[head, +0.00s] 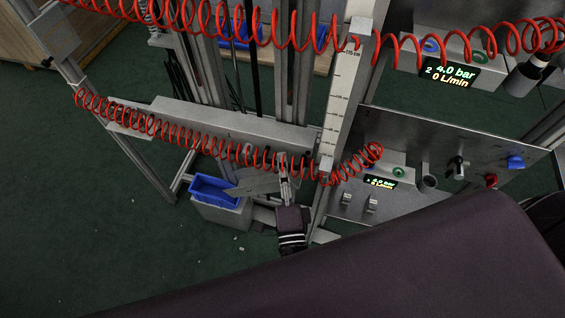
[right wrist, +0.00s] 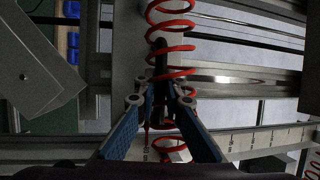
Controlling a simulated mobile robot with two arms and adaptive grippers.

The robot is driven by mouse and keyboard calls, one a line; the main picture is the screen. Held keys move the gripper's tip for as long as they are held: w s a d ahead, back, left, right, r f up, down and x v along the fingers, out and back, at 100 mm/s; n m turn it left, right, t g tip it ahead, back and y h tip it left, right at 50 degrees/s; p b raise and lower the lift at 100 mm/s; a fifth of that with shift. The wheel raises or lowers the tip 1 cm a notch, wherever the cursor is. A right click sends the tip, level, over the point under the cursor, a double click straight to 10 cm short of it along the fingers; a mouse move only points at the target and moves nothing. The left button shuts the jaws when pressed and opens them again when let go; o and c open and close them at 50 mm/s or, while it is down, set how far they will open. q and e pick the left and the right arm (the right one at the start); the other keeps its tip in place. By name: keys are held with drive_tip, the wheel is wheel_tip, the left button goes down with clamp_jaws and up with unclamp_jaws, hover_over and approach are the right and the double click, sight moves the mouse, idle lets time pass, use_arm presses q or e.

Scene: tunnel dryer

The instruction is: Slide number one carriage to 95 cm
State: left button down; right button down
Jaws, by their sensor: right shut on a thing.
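My right gripper (head: 286,172) is beside the lower end of the upright scale (head: 341,92), behind a red coiled hose. The right wrist view shows its blue-padded fingers (right wrist: 161,98) closed around a dark handle (right wrist: 160,62), with hose loops crossing in front. A grey horizontal block (head: 225,125), probably the number one carriage, sits just beyond the gripper. Whether the handle belongs to it is hard to see. The scale also shows in the right wrist view (right wrist: 265,140). Its top reads about 115 cm; the carriage's reading is not legible. My left gripper is not in view.
Red coiled hoses (head: 190,131) stretch across the workspace. A lower panel with a small display (head: 381,182) and knobs is to the right; an upper display (head: 450,73) reads 4.0 bar. A blue bin (head: 213,190) stands left of the gripper. Green floor is open at far left.

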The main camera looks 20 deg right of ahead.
wheel_tip(320, 180, up, 16)
drive_tip(key=p, duration=1.2)
drive_tip(key=shift+f, duration=0.25)
drive_tip(key=c, duration=2)
unclamp_jaws()
drive_tip(key=shift+f, duration=0.1)
drive_tip(key=v, duration=1.2)
drive_tip(key=shift+f, duration=0.1)
drive_tip(key=shift+f, duration=0.1)
